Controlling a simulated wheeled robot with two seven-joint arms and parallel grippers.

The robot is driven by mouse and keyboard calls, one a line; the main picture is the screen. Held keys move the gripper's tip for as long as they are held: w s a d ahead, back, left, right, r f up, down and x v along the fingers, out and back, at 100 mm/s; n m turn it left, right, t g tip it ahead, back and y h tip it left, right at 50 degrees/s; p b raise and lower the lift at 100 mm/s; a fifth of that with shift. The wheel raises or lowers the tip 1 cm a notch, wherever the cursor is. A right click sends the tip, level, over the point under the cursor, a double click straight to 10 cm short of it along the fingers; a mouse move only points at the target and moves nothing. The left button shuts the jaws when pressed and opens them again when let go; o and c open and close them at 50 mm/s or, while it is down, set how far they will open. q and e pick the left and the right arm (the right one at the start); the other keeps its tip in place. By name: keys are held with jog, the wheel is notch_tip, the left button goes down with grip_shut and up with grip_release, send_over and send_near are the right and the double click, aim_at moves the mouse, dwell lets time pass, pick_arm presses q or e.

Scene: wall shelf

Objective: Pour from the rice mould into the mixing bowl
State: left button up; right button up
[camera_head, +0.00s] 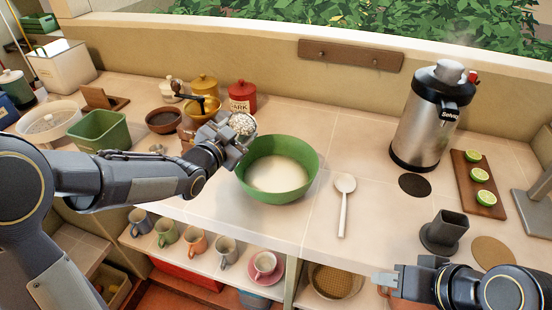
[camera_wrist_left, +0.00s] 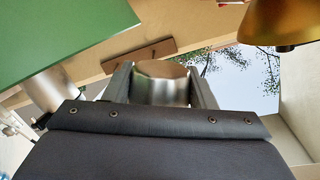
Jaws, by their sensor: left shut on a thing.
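The green mixing bowl (camera_head: 308,172) stands on the counter with white contents inside. Its green side also shows at the upper left of the left wrist view (camera_wrist_left: 50,35). My left gripper (camera_head: 234,137) is at the bowl's back-left rim, shut on the rice mould. White grains show at the mould's top (camera_head: 243,123); its body is mostly hidden by the gripper in the head view. In the left wrist view the metal mould (camera_wrist_left: 160,84) sits between the two fingers. My right gripper (camera_head: 386,281) is low at the front right, away from the bowl; its finger gap is unclear.
A white spoon (camera_head: 344,200) lies right of the bowl. A red jar (camera_head: 242,97) and yellow canisters (camera_head: 204,88) stand close behind the left gripper. A large steel flask (camera_head: 420,125) and a lime board (camera_head: 478,180) are at right. Mugs stand on the lower shelf (camera_head: 205,262).

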aim_at(254, 122)
pick_arm(q)
jog(key=shift+s+d+r+m+p, duration=0.3)
jog(key=shift+d+m+p, duration=0.2)
jog(key=shift+p, duration=0.1)
jog(key=shift+s+d+r+m+p, duration=0.15)
jog(key=shift+d+r+m+p, duration=0.1)
jog(key=shift+d+m+p, duration=0.25)
dwell(0.5)
jog(key=shift+s+d+r+m+t+y+p, duration=0.15)
jog(key=shift+r+m+t+y+p, duration=0.15)
jog(key=shift+m+p, duration=0.5)
jog(key=shift+r+m+p, duration=0.35)
jog(key=shift+m+p, duration=0.35)
jog(key=shift+p, duration=0.25)
dwell(0.3)
jog(key=shift+s+d+f+m+t, duration=0.15)
jog(key=shift+f+m+t, duration=0.25)
jog(key=shift+m, duration=0.4)
dwell(0.4)
jog(key=shift+d+r+m+p, duration=0.1)
jog(key=shift+r+m+p, duration=0.15)
jog(key=shift+m+p, duration=0.65)
dwell(0.4)
jog(key=shift+s+d+r+m+p, duration=0.15)
jog(key=shift+s+d+m+p, duration=0.1)
jog(key=shift+d+m+p, duration=0.15)
jog(key=shift+s+d+r+m+p, duration=0.2)
jog(key=shift+d+m+p, duration=0.1)
jog(key=shift+d+p, duration=0.15)
dwell(0.7)
